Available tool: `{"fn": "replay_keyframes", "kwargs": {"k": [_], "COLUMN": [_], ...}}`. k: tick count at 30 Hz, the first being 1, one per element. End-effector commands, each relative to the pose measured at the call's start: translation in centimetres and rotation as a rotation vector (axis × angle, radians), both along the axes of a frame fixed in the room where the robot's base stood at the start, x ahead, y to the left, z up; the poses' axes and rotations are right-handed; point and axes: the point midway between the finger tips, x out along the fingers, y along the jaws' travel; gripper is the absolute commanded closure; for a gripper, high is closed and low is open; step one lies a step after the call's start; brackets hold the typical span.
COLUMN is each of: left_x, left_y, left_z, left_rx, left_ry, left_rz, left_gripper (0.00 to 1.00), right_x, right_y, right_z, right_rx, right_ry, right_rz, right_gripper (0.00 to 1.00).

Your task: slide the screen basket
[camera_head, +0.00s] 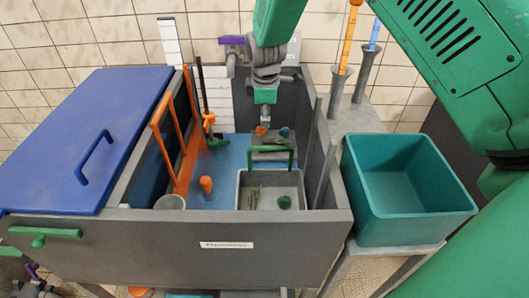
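The screen basket (245,195) is a grey open box with a green handle (270,150) standing over its far side. It sits in the front right part of the dark grey tank (150,245), with a green lump and thin stick-like bits inside. My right gripper (264,122) hangs from above, beyond the basket's handle and apart from it in the picture. Its fingers are small and point down, so I cannot tell whether they are open or shut. Small orange and teal bits lie just below it. My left gripper is not in view.
An orange frame (166,138) and an orange knob (206,184) stand left of the basket. A blue lid (75,140) covers the tank's left. An empty teal bin (405,235) stands right of the tank. Tall gauges (348,45) stand behind it.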

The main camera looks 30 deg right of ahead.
Motion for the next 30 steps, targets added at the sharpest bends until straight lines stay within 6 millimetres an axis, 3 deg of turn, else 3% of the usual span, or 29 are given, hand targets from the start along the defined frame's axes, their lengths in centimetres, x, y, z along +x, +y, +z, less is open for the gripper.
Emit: {"fn": "replay_keyframes", "kwargs": {"k": [8,21,30], "left_x": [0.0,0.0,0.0], "left_y": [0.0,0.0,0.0], "left_z": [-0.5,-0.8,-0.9], "left_rx": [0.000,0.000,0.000], "left_ry": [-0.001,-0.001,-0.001], "left_rz": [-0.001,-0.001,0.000], "left_gripper": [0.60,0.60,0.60], "right_x": [0.3,1.7,2.2], "right_y": [-0.5,-1.1,-1.6], "right_z": [-2.6,-11.3,-13.9], "right_rx": [0.003,-0.001,0.000], "right_ry": [0.002,0.002,0.000], "right_rz": [-0.002,0.000,-0.001], "right_gripper": [0.66,0.66,0.66]}}
